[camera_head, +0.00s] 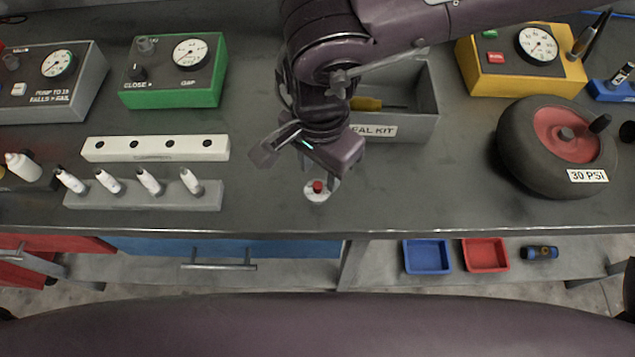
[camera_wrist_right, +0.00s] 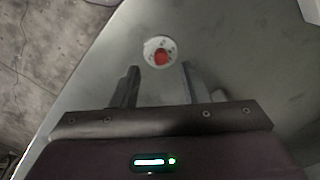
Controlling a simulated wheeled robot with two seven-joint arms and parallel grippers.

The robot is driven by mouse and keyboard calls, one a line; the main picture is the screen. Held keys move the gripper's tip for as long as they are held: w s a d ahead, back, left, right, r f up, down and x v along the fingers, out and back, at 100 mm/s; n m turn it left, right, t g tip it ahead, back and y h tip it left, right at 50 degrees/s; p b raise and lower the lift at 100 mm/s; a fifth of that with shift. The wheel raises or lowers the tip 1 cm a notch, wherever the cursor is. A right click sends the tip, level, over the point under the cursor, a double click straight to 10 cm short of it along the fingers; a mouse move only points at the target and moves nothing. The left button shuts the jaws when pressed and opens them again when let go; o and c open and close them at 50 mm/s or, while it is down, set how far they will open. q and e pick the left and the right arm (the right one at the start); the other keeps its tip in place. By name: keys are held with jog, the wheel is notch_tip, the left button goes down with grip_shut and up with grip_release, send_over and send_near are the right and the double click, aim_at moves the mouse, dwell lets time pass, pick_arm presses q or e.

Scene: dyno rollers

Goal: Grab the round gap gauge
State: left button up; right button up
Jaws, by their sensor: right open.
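A small round white disc with a red knob (camera_head: 318,195), which looks like the round gap gauge, lies on the grey bench near its front edge. It also shows in the right wrist view (camera_wrist_right: 150,44), just beyond the fingertips. My right gripper (camera_head: 332,176) reaches down over the bench at the disc, its fingers apart. In the right wrist view the two dark fingers (camera_wrist_right: 160,70) are spread with nothing between them, and the disc lies ahead of the gap. Whether the fingers touch the disc cannot be told. My left gripper is out of view.
A grey seal kit bin (camera_head: 420,125) stands behind my right gripper. A green box marked GAP (camera_head: 150,98) and a white block with holes (camera_head: 155,157) are left, with several small bottles on a rack (camera_head: 145,203). A wheel (camera_head: 530,150) stands right. The bench between is clear.

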aim_at(319, 184)
jog(key=shift+f, duration=1.6)
jog(key=shift+c, duration=0.2)
grip_shut()
jog(key=shift+r, duration=0.2)
